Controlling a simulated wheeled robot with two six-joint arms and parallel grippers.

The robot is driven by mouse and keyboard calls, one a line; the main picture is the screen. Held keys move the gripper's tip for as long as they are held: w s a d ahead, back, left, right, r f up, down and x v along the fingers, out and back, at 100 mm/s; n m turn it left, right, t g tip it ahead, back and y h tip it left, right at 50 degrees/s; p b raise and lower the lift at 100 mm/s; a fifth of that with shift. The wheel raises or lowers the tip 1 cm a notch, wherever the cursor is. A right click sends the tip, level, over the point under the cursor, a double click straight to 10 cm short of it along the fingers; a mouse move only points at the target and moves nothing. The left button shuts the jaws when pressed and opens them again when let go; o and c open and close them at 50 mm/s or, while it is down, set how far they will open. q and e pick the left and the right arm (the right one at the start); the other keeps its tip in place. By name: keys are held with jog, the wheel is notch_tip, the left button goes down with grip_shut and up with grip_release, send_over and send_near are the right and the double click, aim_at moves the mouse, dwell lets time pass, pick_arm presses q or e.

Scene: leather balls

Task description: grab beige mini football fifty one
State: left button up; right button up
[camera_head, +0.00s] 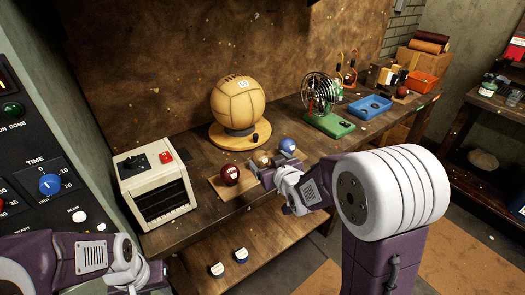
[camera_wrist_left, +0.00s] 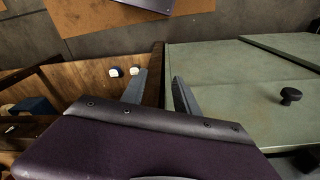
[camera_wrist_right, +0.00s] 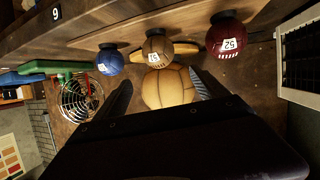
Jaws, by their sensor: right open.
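The small beige football (camera_head: 264,158) sits on the wooden board between a dark red ball (camera_head: 230,174) and a blue ball (camera_head: 287,145). In the right wrist view, the beige ball (camera_wrist_right: 157,52) bears a white tag that seems to read 51. The red ball (camera_wrist_right: 226,36) is tagged 52. My right gripper (camera_head: 276,172) is open and empty, just in front of the beige ball and partly hiding it. My left gripper (camera_wrist_left: 160,84) is open and empty, low near the bench and a grey-green cabinet.
A large tan ball (camera_head: 238,103) stands on a round wooden base behind. A cream control box (camera_head: 153,183) is at left. A green-based wire cage (camera_head: 322,103) and a blue tray (camera_head: 370,106) are to the right.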

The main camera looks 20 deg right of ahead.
aim_at(263, 161)
jog(key=f, duration=0.1)
jog(key=d+f+b, duration=0.1)
jog(key=shift+w+f, duration=0.35)
jog(key=shift+s+a+r, duration=0.25)
jog(key=shift+s+a, duration=0.2)
jog(key=shift+a, duration=0.1)
jog(key=x, duration=0.3)
jog(key=shift+w+d+f, duration=0.2)
jog(key=shift+d+f, duration=0.05)
jog(key=shift+d, duration=0.05)
jog(key=shift+w+f, duration=0.1)
jog(key=shift+w, duration=0.25)
jog(key=shift+w+a+f, duration=0.1)
jog(key=shift+w+a, duration=0.15)
jog(key=shift+w, duration=0.05)
jog(key=x, duration=0.4)
jog(key=shift+w+f+b, duration=0.15)
jog(key=shift+w+b, duration=0.15)
jog(key=shift+b, duration=0.05)
jog(key=shift+s, duration=0.15)
jog(key=c, duration=1.5)
